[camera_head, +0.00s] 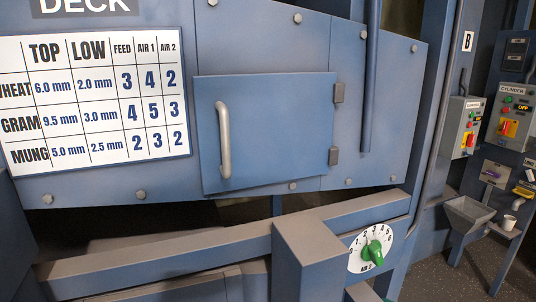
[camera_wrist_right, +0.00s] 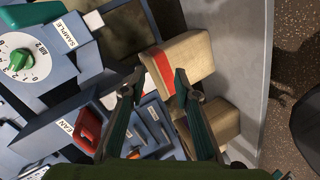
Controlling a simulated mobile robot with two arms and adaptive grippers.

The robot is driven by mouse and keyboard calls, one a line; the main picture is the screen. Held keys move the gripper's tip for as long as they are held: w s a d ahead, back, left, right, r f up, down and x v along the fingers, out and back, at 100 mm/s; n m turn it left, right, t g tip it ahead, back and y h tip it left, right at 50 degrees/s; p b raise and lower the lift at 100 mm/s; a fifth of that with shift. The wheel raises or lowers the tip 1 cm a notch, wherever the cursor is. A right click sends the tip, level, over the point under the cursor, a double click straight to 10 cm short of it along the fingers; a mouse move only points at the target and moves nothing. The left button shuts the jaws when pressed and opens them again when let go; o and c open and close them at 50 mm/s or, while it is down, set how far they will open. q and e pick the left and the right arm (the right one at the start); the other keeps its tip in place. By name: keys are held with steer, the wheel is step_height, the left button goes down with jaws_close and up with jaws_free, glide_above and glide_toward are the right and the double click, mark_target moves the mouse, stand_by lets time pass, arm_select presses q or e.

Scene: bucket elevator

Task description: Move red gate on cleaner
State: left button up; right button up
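In the right wrist view a red part (camera_wrist_right: 88,127), which looks like the gate handle, sits at the lower left beside a label of which "EAN" is readable. My right gripper (camera_wrist_right: 159,82) is open, with nothing visible between its fingers. Its left finger is to the right of the red part and apart from it in the picture. The red part is partly hidden low down by the gripper. The head view shows no red gate and neither gripper.
A beige sack (camera_wrist_right: 182,62) with a red stripe lies beyond the fingers. A dial with a green knob (camera_wrist_right: 19,62) is at upper left.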

steer(key=s+f+m+g+h, duration=0.2)
steer(key=s+f+m, duration=0.1)
steer(key=f, duration=0.3)
steer(key=s+f+m+g+h, duration=0.1)
steer(key=s+f+m+g, duration=0.15)
steer(key=f, duration=0.45)
steer(key=s+a+f+m+g, duration=0.3)
steer(key=s+f+m+g, duration=0.1)
steer(key=s+f, duration=0.3)
steer(key=s+a+f+m+g+h, duration=0.1)
steer(key=s+a+f+m+g, duration=0.2)
steer(key=s+f, duration=0.4)
steer(key=s+a+m, duration=0.1)
steer(key=s, duration=0.3)
steer(key=shift+s+g+h, duration=0.2)
steer(key=shift+g+h, duration=0.1)
steer(key=shift+g, duration=0.05)
steer(key=shift+f+m, duration=0.1)
steer(key=shift+m, duration=0.15)
